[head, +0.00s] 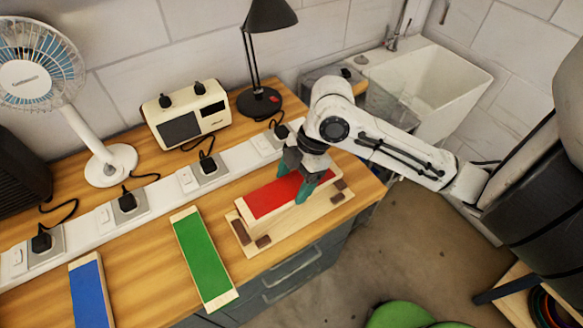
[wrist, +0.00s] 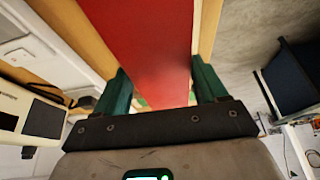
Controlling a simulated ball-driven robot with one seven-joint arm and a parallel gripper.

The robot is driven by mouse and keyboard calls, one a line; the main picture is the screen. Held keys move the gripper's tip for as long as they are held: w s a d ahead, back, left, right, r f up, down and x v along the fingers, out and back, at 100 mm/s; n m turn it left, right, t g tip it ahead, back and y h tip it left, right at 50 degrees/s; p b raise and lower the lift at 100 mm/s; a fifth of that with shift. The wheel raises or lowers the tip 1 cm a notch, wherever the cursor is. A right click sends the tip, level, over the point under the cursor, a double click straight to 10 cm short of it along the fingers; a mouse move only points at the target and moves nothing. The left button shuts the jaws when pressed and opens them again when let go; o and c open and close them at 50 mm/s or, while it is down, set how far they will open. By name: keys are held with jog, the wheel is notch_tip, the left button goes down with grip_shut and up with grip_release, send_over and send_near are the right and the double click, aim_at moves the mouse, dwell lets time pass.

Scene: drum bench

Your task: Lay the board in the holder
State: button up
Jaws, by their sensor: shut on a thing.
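A red-topped board (head: 268,198) with pale wooden edges is gripped at my gripper (head: 292,186), whose green fingers straddle its long sides. In the wrist view the red board (wrist: 145,40) runs between both fingers (wrist: 162,90). The holder (head: 294,230), a pale wooden base with brown blocks near its corners, lies directly under the board on the bench. The board is lined up lengthwise with the holder, between the blocks at either end. I cannot tell whether it rests on the base or hangs just above it. The board hides the holder's middle.
A green board (head: 203,256) and a blue board (head: 89,292) lie to the left on the bench (head: 155,262). A white socket strip (head: 150,203) runs behind, with a radio (head: 187,114), lamp (head: 262,102) and fan (head: 110,165). The bench edge is close in front.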

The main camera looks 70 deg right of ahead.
jog(key=shift+f+b, duration=1.55)
jog(key=shift+f, duration=0.9)
jog(key=shift+f+b, duration=1)
jog(key=shift+b, duration=0.3)
jog(key=o, duration=1.2)
jog(key=shift+o, duration=0.2)
jog(key=v, duration=1.1)
jog(key=shift+s+a+f, duration=0.1)
